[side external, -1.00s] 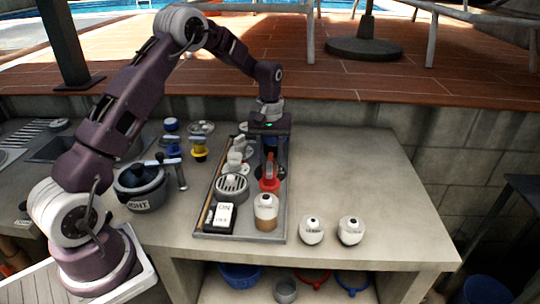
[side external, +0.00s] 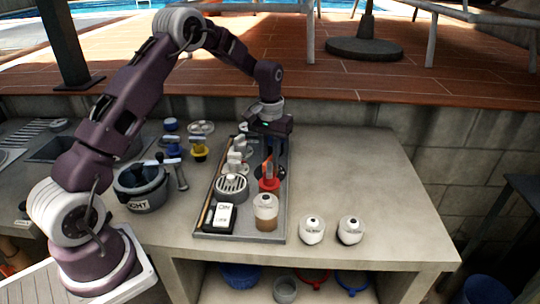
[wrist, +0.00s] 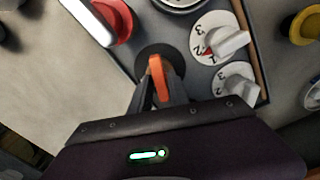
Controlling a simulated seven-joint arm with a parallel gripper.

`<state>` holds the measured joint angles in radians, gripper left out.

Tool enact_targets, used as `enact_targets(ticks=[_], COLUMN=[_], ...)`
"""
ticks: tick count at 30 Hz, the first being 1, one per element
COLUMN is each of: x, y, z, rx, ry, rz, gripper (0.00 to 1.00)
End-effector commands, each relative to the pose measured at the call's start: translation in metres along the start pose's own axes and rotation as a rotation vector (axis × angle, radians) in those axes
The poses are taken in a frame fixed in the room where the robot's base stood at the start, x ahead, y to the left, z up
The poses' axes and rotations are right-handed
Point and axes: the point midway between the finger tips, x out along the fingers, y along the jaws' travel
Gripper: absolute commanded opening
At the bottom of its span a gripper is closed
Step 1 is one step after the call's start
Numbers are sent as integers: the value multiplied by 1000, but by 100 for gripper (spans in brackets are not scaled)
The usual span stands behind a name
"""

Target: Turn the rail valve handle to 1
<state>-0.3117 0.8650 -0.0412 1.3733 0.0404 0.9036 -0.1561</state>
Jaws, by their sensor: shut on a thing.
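My gripper (wrist: 160,98) points down over the grey tray and is shut on a narrow orange handle (wrist: 158,72). The handle stands on a dark round disc (wrist: 149,52), partly hidden by the fingers. In the side view the orange handle (side external: 268,163) shows below my gripper, just behind a red round part (side external: 269,184). Beside it are white knobs on round plates; one numbered plate (wrist: 205,57) shows 1, 2 and 3 with a red mark. I cannot tell which number the held handle points to.
The tray (side external: 283,215) also holds a round grille (side external: 231,187), a white-and-black switch box (side external: 220,217) and a jar (side external: 265,212). Two white jars (side external: 312,230) stand right of it. A dark pot (side external: 140,188) and yellow valve (side external: 199,148) stand left. The counter's right side is clear.

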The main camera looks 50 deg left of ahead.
Motion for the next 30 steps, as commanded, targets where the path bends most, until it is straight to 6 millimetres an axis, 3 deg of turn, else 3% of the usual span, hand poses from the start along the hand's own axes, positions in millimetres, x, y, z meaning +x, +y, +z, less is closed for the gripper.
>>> enact_targets(ticks=[15, 30], x=[-1, -1], y=[0, 0], z=[0, 0], rx=[449, 661], ry=[-2, -2], rz=[1, 0], gripper=[0, 0])
